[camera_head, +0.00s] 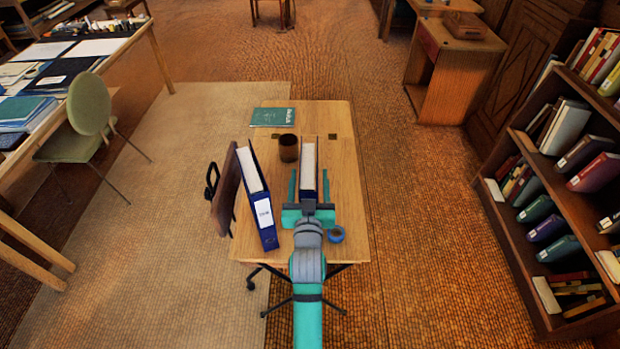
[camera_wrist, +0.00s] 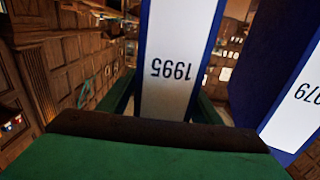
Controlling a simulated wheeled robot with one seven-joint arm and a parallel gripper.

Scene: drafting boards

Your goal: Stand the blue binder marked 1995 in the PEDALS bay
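The blue binder marked 1995 (camera_head: 308,170) stands upright on the wooden desk (camera_head: 345,200); its white spine label (camera_wrist: 172,70) reads 1995 upside down in the wrist view. My gripper (camera_head: 309,180) is at desk height with one finger on each side of this binder. In the head view a gap shows between the binder and each finger, so the gripper is open around it. A second blue binder (camera_head: 262,205), with 979 legible on its label (camera_wrist: 298,105), stands to the left. I cannot make out a PEDALS mark in either view.
A brown cup (camera_head: 289,147) and a teal book (camera_head: 272,117) are farther back on the desk. A blue tape roll (camera_head: 336,234) lies right of my gripper. A chair back (camera_head: 225,190) is at the desk's left edge. A bookcase (camera_head: 520,190) with several books stands right, across open floor.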

